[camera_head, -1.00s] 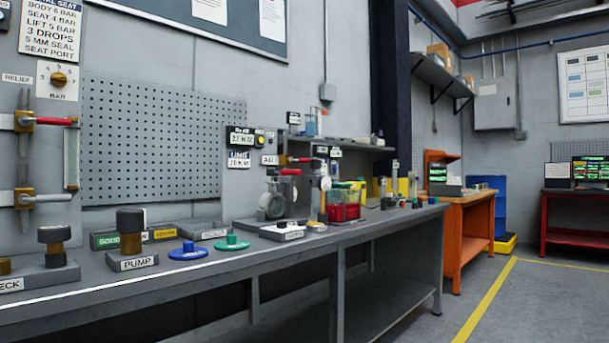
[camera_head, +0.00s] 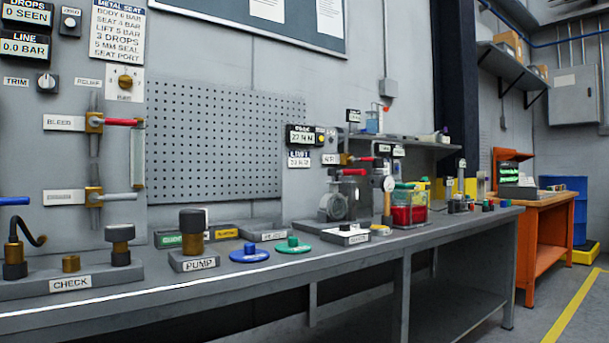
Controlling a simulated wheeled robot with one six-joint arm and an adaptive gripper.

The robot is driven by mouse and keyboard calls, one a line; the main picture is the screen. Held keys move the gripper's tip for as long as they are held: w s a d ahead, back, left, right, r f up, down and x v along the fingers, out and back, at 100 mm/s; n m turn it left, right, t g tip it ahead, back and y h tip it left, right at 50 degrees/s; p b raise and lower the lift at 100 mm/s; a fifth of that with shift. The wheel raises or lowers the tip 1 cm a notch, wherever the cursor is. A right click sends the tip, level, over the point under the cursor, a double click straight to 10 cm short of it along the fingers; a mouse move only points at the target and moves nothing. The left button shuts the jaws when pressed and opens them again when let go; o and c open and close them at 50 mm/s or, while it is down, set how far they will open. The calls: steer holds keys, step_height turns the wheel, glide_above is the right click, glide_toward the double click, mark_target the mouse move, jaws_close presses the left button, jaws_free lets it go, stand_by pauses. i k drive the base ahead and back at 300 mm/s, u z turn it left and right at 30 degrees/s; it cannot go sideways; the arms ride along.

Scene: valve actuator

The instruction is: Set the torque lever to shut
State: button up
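No lever in view carries a readable torque label. A torque panel on the back wall has a readout (camera_head: 303,135) in newton-metres and a limit sign (camera_head: 299,158) below it. Beside it a small red-handled lever (camera_head: 364,158) lies about level next to a small white label (camera_head: 330,159) that seems to read AIR. A grey round-bodied device (camera_head: 335,207) stands on the bench under it, and another red piece (camera_head: 353,172) shows at its top. I cannot tell which of these is the torque lever. My gripper is out of view.
A long grey bench (camera_head: 250,280) runs along the wall. On it are the PUMP block (camera_head: 198,262), CHECK block (camera_head: 90,284), blue disc (camera_head: 249,255), green disc (camera_head: 294,249) and a red container (camera_head: 409,215). A red BLEED lever (camera_head: 122,122) is on the left panel.

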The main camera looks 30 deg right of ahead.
mark_target(330, 171)
steer(key=u, duration=0.05)
steer(key=i, duration=0.65)
steer(key=z, duration=0.65)
steer(key=i, duration=0.55)
steer(key=z, duration=0.5)
